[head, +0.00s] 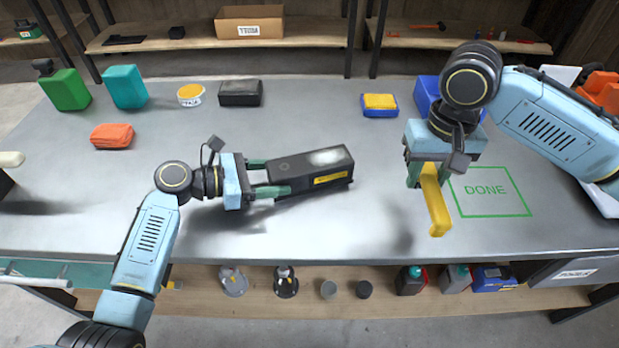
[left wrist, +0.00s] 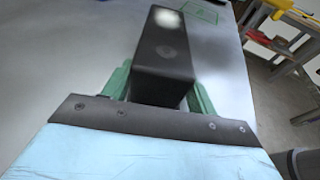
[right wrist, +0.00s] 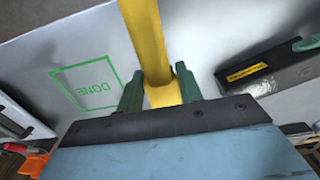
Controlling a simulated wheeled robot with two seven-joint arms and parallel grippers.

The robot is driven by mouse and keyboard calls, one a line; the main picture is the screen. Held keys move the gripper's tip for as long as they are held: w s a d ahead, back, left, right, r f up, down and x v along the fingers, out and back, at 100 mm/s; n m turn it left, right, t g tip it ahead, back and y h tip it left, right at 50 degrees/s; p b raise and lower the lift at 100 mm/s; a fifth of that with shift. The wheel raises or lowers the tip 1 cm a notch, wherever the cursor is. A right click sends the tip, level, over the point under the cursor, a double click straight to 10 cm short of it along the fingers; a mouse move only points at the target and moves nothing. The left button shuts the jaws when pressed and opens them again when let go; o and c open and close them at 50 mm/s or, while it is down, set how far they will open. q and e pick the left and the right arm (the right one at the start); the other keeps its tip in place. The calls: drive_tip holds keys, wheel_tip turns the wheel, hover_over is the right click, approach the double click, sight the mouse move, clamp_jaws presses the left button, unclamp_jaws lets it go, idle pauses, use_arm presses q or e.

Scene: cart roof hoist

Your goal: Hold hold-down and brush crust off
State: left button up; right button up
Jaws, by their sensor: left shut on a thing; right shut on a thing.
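The hold-down (head: 300,172) is a long dark box with a yellow label on its side, near the middle of the table. A whitish crust patch (head: 328,157) lies on its top at the far end; it also shows in the left wrist view (left wrist: 168,17). My left gripper (head: 279,177) is shut on the near end of the hold-down, green fingers on both sides. My right gripper (head: 428,177) is shut on a yellow brush (head: 437,205), which points down, apart from the hold-down and right of it. Bristles cannot be made out.
A green DONE square (head: 490,190) is marked on the table (head: 350,225) at the right. A yellow-and-blue sponge (head: 379,104), a black box (head: 240,93), a round tub (head: 190,95) and an orange cloth (head: 112,136) lie farther back. The front middle is clear.

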idle(0.5)
drive_tip(key=w+a+r, duration=0.3)
drive_tip(key=a, duration=0.7)
drive_tip(key=w+a+r, duration=0.2)
drive_tip(key=a, duration=0.9)
wheel_tip(320, 180, down, 8)
drive_tip(key=shift+r, duration=0.2)
drive_tip(key=shift+w+d+f, duration=0.15)
drive_tip(key=shift+d, duration=0.2)
drive_tip(key=shift+w+d+f, duration=0.1)
drive_tip(key=shift+d, duration=0.25)
drive_tip(key=shift+c, duration=0.4)
drive_tip(key=shift+w+d, duration=1.2)
drive_tip(key=shift+d, duration=2.75)
drive_tip(key=shift+s+a, duration=1.45)
drive_tip(key=shift+a, duration=3.25)
wheel_tip(320, 180, up, 8)
drive_tip(key=shift+r, duration=0.15)
